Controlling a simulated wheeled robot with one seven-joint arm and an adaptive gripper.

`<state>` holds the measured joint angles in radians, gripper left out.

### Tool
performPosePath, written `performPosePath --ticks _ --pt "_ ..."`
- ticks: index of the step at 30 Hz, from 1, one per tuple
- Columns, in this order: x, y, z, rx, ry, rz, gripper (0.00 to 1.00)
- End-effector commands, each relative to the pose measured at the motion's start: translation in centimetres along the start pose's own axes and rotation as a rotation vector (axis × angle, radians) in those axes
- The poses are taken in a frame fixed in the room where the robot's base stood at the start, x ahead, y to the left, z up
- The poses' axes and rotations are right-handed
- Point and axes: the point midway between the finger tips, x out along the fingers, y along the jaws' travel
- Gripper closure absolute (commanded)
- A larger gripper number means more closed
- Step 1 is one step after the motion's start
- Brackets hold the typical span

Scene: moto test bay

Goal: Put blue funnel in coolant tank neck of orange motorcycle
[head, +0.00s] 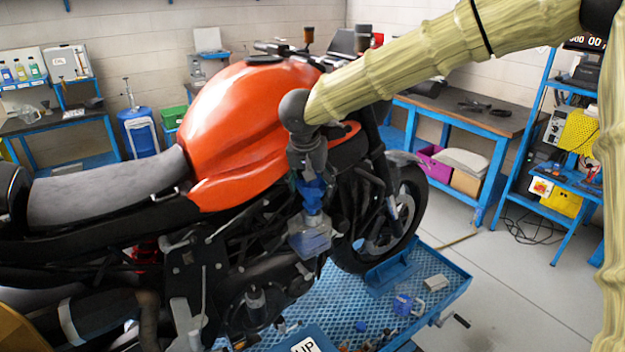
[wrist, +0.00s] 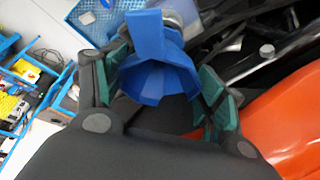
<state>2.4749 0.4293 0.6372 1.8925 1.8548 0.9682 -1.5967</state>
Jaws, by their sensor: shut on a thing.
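The blue funnel (head: 312,196) is held below my gripper (head: 311,178), which points down beside the orange motorcycle (head: 240,105). The translucent coolant tank (head: 310,241) is directly under the funnel in the head view. The funnel's lower end overlaps the top of the tank there; I cannot tell whether it is inside the neck or just above it. In the wrist view the funnel (wrist: 155,82) lies between the green-padded fingers of my gripper (wrist: 160,85). The tank neck is hidden in the wrist view.
A workbench (head: 470,112) and a blue shelf rack (head: 540,125) stand at the right.

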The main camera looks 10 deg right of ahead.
Motion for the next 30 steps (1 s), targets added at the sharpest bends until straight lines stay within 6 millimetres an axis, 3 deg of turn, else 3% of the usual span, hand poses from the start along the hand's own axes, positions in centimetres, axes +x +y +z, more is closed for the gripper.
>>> performPosePath --ticks 30 --pt "0.91 0.04 0.39 -0.001 -0.001 0.0 0.53"
